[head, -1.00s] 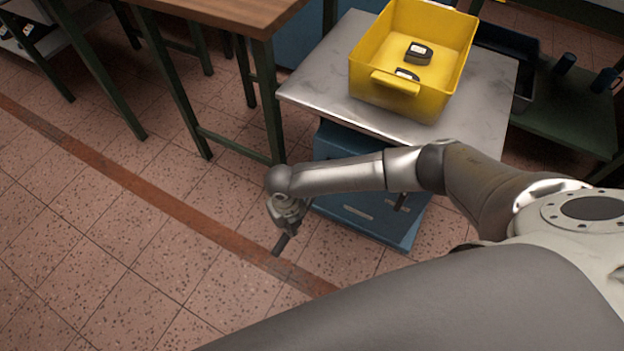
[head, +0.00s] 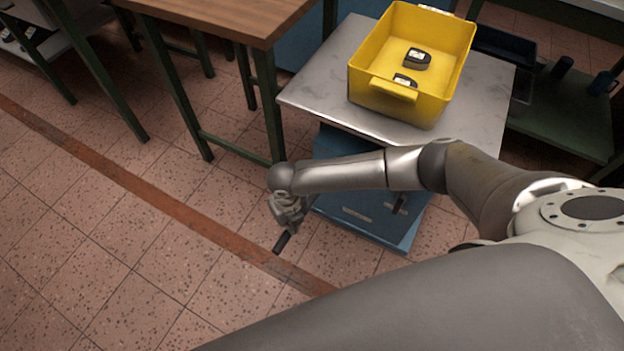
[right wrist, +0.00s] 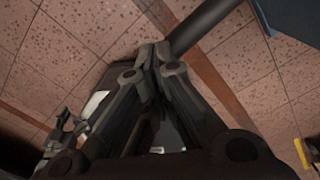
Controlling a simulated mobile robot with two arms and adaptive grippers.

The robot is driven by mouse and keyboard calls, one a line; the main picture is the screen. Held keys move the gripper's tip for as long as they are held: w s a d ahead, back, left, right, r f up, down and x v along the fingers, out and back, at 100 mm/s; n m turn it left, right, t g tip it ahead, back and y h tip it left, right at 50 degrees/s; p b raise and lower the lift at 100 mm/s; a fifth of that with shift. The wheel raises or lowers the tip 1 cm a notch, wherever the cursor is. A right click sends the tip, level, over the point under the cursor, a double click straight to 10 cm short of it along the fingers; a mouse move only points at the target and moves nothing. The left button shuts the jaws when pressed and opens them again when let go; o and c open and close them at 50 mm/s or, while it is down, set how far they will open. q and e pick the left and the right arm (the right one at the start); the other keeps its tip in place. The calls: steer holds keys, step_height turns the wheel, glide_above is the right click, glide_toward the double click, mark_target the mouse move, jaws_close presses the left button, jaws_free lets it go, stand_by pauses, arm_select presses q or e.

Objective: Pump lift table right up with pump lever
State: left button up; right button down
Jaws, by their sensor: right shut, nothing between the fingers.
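The lift table has a grey metal top (head: 318,82) with a blue base (head: 372,225) below it, partly hidden by my right arm. A dark rod, seemingly the pump lever (head: 282,242), shows at my right gripper (head: 292,222), low over the tiled floor and left of the base. In the right wrist view the shut fingertips (right wrist: 160,52) meet, with the dark rod (right wrist: 208,22) right by them. Nothing is between the fingers; whether they touch the rod I cannot tell. The rod's link to the table is hidden. My left gripper is not in view.
A yellow crate (head: 362,72) with dark objects inside stands on the metal top. A wooden-topped bench (head: 225,15) with green legs is close on the left. A green shelf (head: 565,125) is at the right. Floor at the lower left is free.

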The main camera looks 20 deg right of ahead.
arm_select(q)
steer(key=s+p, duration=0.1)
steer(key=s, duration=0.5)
arm_select(e)
steer(key=shift+w+d+r, duration=0.1)
steer(key=shift+r, duration=0.85)
steer(key=shift+r+p, duration=0.6)
steer(key=shift+p, duration=0.15)
arm_select(q)
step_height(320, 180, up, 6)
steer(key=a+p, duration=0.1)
steer(key=p, duration=0.5)
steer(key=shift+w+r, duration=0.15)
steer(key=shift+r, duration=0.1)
arm_select(e)
step_height(320, 180, up, 7)
steer(key=d, duration=0.1)
steer(key=shift+w+r, duration=0.15)
steer(key=shift+w, duration=0.3)
steer(key=shift+d, duration=0.1)
